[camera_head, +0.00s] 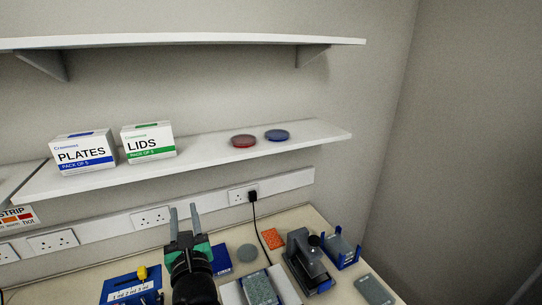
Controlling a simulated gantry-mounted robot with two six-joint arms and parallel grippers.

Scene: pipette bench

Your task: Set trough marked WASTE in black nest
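I cannot make out a trough marked WASTE or a black nest; no such lettering is readable on the bench, and my arm hides part of it. My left gripper (185,219) is over the back of the bench, its two grey fingers apart with nothing visible between them. My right gripper is not in view.
Boxes and dishes stand on the shelf (205,159) above.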

